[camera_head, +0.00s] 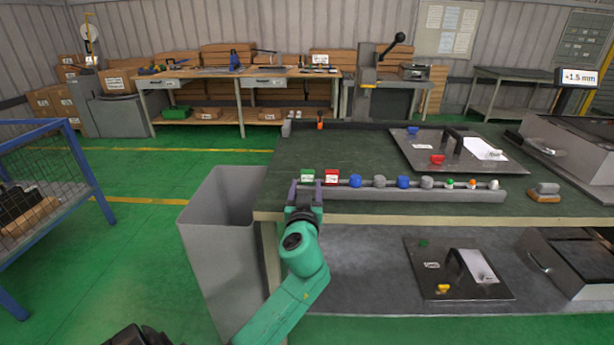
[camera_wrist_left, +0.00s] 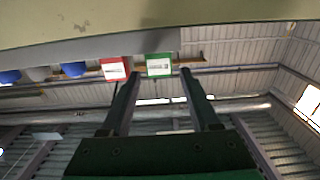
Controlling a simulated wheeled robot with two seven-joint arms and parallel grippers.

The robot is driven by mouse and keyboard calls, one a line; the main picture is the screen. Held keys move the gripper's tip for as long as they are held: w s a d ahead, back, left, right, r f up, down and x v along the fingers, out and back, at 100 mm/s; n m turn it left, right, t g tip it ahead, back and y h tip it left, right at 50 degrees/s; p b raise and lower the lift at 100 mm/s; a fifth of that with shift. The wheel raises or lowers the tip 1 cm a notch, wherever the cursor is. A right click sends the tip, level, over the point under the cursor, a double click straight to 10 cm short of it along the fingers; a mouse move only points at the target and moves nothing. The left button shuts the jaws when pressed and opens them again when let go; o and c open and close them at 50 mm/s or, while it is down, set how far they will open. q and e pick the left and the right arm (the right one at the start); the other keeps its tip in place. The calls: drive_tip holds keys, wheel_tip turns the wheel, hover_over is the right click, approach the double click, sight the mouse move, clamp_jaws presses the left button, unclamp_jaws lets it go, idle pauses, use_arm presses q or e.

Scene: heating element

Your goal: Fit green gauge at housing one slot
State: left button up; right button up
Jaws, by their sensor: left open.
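The green gauge (camera_head: 307,175) stands at the left end of a grey rack (camera_head: 420,195) along the table's front edge. It also shows in the left wrist view (camera_wrist_left: 159,66), where it appears between the tips of my open fingers. My left gripper (camera_head: 305,191) is open just in front of the gauge, with one finger to each side; I cannot tell whether they touch it. A grey housing (camera_head: 566,141) stands at the right of the table and another (camera_head: 567,262) on the lower shelf. I cannot tell which is housing one, and no slot is clear. My right gripper is not in view.
A red gauge (camera_head: 332,176) stands close right of the green one, followed by several blue, grey and small knobs. A dark panel (camera_head: 412,152) lies farther back. A grey bin (camera_head: 205,225) stands left of the table. The table's back left is mostly clear.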

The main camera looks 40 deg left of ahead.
sight(307, 177)
use_arm(q)
drive_tip(key=p+x, duration=0.1)
drive_tip(key=x, duration=0.4)
drive_tip(key=shift+w+r, duration=0.1)
drive_tip(key=shift+w, duration=0.15)
drive_tip(key=shift+w+a+f, duration=0.2)
drive_tip(key=shift+w+a, duration=0.05)
drive_tip(key=shift+a, duration=0.05)
drive_tip(key=shift+d, duration=0.1)
clamp_jaws()
drive_tip(key=shift+r, duration=0.1)
